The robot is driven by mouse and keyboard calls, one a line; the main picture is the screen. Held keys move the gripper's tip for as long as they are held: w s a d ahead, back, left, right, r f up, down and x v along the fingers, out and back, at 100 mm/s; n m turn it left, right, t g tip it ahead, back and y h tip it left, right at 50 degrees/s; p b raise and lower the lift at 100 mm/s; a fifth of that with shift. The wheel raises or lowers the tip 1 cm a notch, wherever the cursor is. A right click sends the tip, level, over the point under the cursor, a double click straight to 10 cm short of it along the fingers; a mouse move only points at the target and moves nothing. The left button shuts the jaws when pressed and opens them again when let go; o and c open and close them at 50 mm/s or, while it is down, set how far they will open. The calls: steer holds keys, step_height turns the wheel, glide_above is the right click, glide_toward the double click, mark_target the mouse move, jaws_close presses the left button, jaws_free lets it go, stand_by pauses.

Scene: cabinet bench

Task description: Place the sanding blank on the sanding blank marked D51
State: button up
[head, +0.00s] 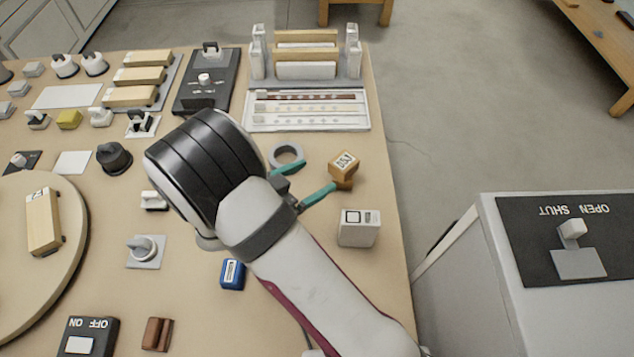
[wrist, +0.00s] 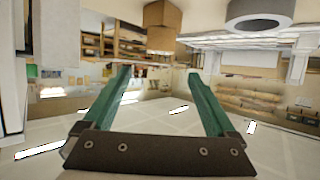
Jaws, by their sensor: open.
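A light wooden block labelled D51 (head: 344,161) stands near the table's right edge in the head view. A second, darker wooden block (head: 343,185) shows directly below it, and the two look stacked, slightly turned against each other. My gripper (head: 320,174) has teal fingers spread apart, pointing at the blocks from the left. Nothing is between the fingertips (wrist: 160,70).
A grey ring (head: 286,154) lies behind the fingers. A white box (head: 359,228) stands in front of the blocks. A tray with bars (head: 307,109) and a rack (head: 305,62) are at the back. The table's right edge is close; a grey cabinet (head: 540,290) stands beyond a gap.

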steer(key=w+a+r+y, duration=0.3)
steer(key=w+r+y, duration=0.2)
steer(key=y, duration=0.2)
steer(key=s+a+r+n+g+y, duration=0.1)
steer(key=s+r+n+g+y, duration=0.2)
steer(key=s+r+y, duration=0.35)
steer(key=s+d+g+h, duration=0.1)
steer(key=s+d+g, duration=0.2)
steer(key=s, duration=0.8)
steer(key=s+d+g+h, duration=0.1)
steer(key=s+d+g, duration=0.2)
steer(key=s+d, duration=0.5)
steer(key=s, duration=0.4)
steer(key=shift+s+d+r+g, duration=0.2)
steer(key=shift+r+g, duration=0.1)
steer(key=shift+g, duration=0.1)
